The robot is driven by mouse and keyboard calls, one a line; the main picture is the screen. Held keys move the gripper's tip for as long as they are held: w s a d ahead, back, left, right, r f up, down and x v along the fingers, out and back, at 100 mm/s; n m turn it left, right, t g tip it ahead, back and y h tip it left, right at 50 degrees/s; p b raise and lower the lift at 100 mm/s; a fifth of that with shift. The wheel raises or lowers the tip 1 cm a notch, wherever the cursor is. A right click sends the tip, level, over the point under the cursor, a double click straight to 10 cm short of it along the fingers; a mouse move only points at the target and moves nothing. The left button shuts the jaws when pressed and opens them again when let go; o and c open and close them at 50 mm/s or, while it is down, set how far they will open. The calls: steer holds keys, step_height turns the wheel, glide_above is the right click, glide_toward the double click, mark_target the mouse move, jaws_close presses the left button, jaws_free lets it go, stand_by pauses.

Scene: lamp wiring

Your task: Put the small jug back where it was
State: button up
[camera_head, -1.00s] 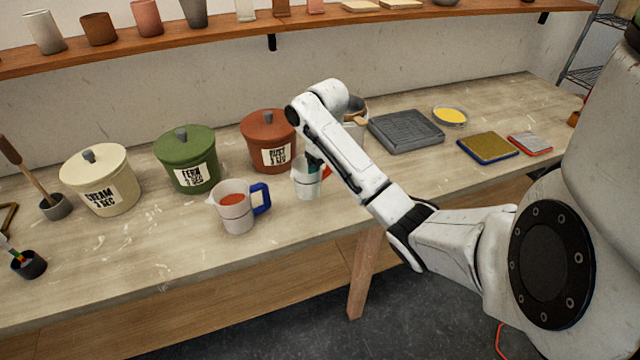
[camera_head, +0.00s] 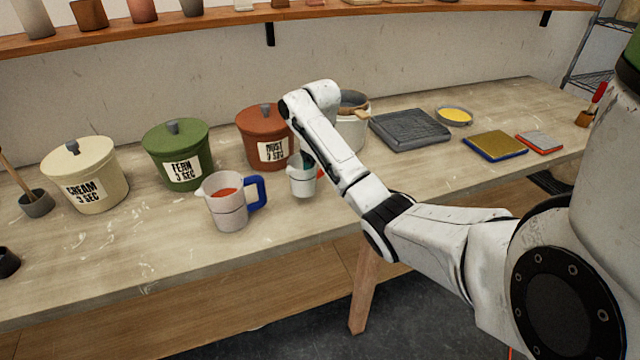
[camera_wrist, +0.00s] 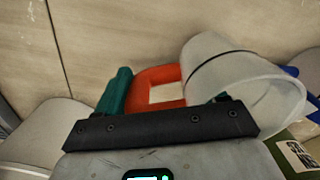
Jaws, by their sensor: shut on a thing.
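The small jug (camera_head: 302,183) is pale, and in the head view it hangs or stands right of the larger jug, partly behind my arm. The wrist view shows its translucent body (camera_wrist: 250,85) tipped to the right in the picture, and its orange-red handle (camera_wrist: 152,76). My gripper (camera_wrist: 165,100) is shut on the small jug at its handle side, a teal finger lying left of the handle. In the head view my gripper (camera_head: 307,160) is mostly hidden by the arm. I cannot tell whether the jug's base touches the table.
A larger jug (camera_head: 229,208) with a blue handle and red contents stands close on the left. Lidded cream (camera_head: 85,182), green (camera_head: 177,158) and rust (camera_head: 264,135) pots stand behind. A pale bucket (camera_head: 352,130) is right of the rust pot. The workbench front (camera_head: 270,228) is clear.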

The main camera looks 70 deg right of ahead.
mark_target(320, 172)
steer(key=shift+f+p, duration=0.5)
steer(key=shift+f, duration=1.1)
steer(key=shift+f, duration=0.2)
steer(key=o, duration=1.5)
steer(key=shift+o, duration=0.2)
steer(key=shift+w+r, duration=0.1)
steer(key=shift+r, duration=0.55)
step_height(320, 172, up, 11)
steer(key=p, duration=0.7)
